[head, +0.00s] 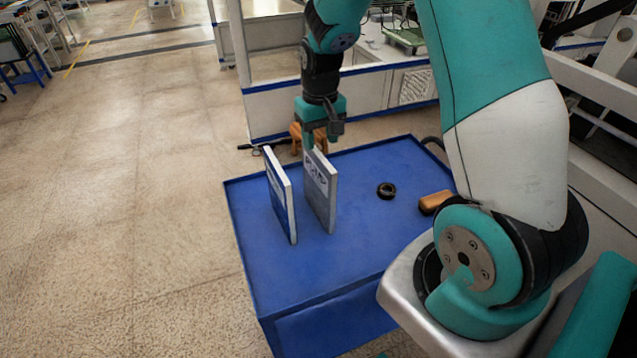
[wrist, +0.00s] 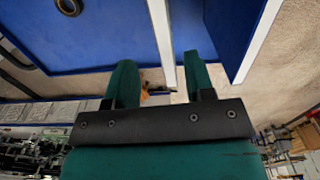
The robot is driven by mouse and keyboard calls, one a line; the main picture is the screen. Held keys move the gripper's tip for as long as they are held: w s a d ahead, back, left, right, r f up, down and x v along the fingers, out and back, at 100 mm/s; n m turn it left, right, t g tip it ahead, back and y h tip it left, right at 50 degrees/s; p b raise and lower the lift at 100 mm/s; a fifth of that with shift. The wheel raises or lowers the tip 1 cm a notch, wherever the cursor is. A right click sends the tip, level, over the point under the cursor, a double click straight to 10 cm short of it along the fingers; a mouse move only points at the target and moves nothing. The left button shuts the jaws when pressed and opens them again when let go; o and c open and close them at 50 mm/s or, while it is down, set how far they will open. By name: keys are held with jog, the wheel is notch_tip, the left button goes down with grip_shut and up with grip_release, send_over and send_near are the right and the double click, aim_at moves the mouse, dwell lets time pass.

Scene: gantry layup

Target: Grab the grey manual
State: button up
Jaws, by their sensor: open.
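The grey manual (head: 322,192) stands upright on a blue-topped table (head: 345,255), its cover facing left with white and dark print near the top. A blue manual (head: 281,195) stands upright to its left, with a gap between them. My gripper (head: 310,142) is open and points down at the far top end of the grey manual. In the wrist view, my two teal fingers (wrist: 162,80) are apart, and the pale edge of the grey manual (wrist: 162,40) shows between them. The blue manual (wrist: 240,35) lies outside the right-hand finger. Contact cannot be told.
A black ring (head: 386,190) and an orange-brown block (head: 435,202) lie on the table to the right. A brown object (head: 296,138) shows behind my gripper near the table's far edge. Between the grey manual and the ring the table top is clear.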

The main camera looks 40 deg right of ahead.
aim_at(317, 163)
jog(key=shift+w+a+f+p, duration=0.15)
jog(key=shift+f+p, duration=0.45)
jog(key=shift+f, duration=1.35)
jog(key=shift+w+a+f+p, duration=0.1)
jog(key=shift+f+p, duration=0.5)
jog(key=shift+f, duration=1.35)
grip_shut()
